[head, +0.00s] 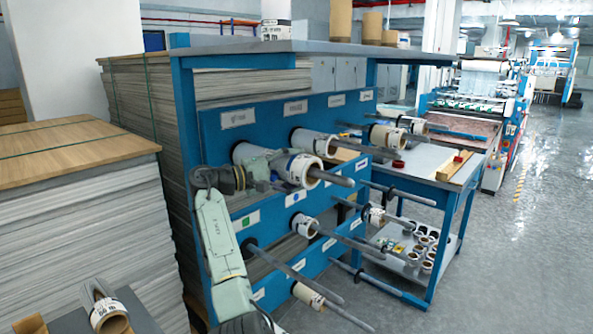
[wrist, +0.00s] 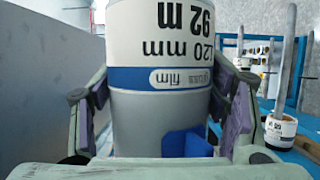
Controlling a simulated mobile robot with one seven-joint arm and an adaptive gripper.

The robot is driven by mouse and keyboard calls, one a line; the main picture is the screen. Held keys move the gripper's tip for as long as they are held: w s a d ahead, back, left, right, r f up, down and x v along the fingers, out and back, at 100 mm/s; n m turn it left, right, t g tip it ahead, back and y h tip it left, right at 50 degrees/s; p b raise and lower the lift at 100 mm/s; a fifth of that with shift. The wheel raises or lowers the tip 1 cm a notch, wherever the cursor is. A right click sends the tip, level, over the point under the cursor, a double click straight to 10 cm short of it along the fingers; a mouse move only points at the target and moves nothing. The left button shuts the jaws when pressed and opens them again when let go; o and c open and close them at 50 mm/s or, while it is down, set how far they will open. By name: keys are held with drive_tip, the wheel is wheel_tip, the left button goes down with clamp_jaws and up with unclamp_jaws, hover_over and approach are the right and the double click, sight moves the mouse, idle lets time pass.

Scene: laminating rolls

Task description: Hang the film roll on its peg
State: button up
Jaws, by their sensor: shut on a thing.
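The film roll (head: 303,171) has a grey body, a white and blue label and a brown core. It lies level in the rack's upper row. A grey peg (head: 338,179) sticks out from its core end, so the roll appears to be around the peg; its inner end is partly hidden. My gripper (head: 277,166) is shut on the roll from the left. In the wrist view the roll (wrist: 160,75) fills the space between the two finger pads, its "gloss film, 120 mm, 92 m" label upside down.
The blue rack (head: 222,118) holds several other pegs, some with rolls, such as the roll (head: 312,142) just behind mine. Bare pegs (head: 290,272) stick out below. Stacked sheets (head: 70,220) stand at left. The floor (head: 500,230) at right is clear.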

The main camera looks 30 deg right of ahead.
drive_tip(key=o, duration=1.5)
